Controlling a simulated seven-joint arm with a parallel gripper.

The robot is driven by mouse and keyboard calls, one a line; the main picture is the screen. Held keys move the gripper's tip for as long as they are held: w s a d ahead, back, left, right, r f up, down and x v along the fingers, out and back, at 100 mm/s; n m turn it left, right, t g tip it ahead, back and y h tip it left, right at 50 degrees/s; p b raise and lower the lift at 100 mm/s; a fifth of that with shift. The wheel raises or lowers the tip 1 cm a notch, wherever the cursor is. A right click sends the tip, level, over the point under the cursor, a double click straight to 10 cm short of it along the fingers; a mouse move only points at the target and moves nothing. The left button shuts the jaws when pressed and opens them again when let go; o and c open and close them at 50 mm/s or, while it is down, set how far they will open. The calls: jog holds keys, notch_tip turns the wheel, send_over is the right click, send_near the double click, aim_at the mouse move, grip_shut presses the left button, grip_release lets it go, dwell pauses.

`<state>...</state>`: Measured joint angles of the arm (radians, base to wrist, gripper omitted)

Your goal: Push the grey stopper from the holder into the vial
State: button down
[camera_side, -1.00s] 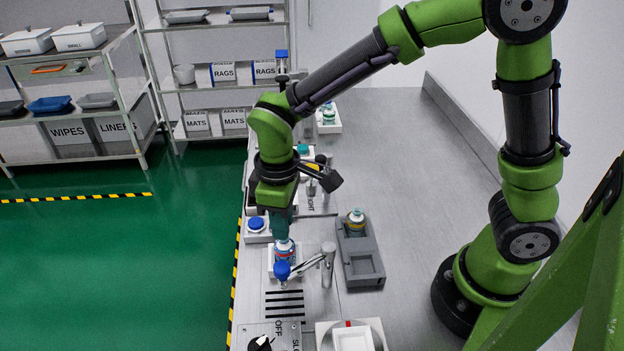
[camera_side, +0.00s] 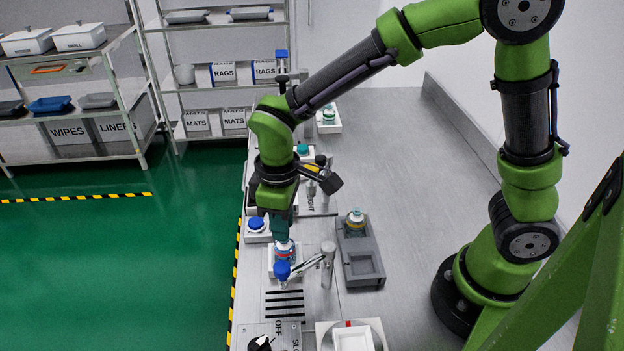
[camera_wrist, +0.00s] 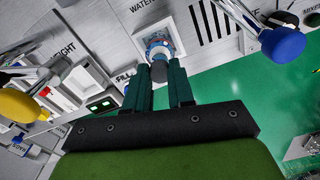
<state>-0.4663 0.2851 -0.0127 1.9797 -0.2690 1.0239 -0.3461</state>
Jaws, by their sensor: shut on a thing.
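My gripper (camera_wrist: 164,78) points down at the front of the bench, above a small vial (camera_wrist: 158,45) with a blue, white and orange label. In the wrist view its green fingers are shut on a dark grey cylindrical piece (camera_wrist: 159,71) directly over the vial's top. I cannot tell whether this piece is the stopper or its holder, or whether it touches the vial. In the side view my gripper (camera_side: 283,237) hides the vial's top, and the vial (camera_side: 284,251) stands upright on a white pad. No separate grey stopper can be made out.
A tap with a blue knob (camera_side: 282,270) stands close in front of the vial. A grey tray (camera_side: 365,268) to the right carries another vial (camera_side: 356,219) in its back recess. A blue-topped container (camera_side: 257,224) is close at left. The bench at right is clear.

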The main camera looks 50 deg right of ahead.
jog(key=shift+f, duration=0.65)
dwell(0.7)
jog(key=c, duration=0.9)
grip_release()
notch_tip(320, 180, up, 17)
jog(key=s+d+m+t, duration=0.2)
jog(key=s+d+m, duration=0.1)
jog(key=d, duration=0.1)
jog(key=s+d+m+t+y, duration=0.1)
jog(key=s+d+m+t, duration=0.1)
jog(key=s+d+m, duration=0.1)
jog(key=s+d+f+m+t+y, duration=0.1)
jog(key=s+d+m+t, duration=0.2)
jog(key=d, duration=0.3)
jog(key=shift+s+m, duration=0.3)
jog(key=shift+m, duration=0.3)
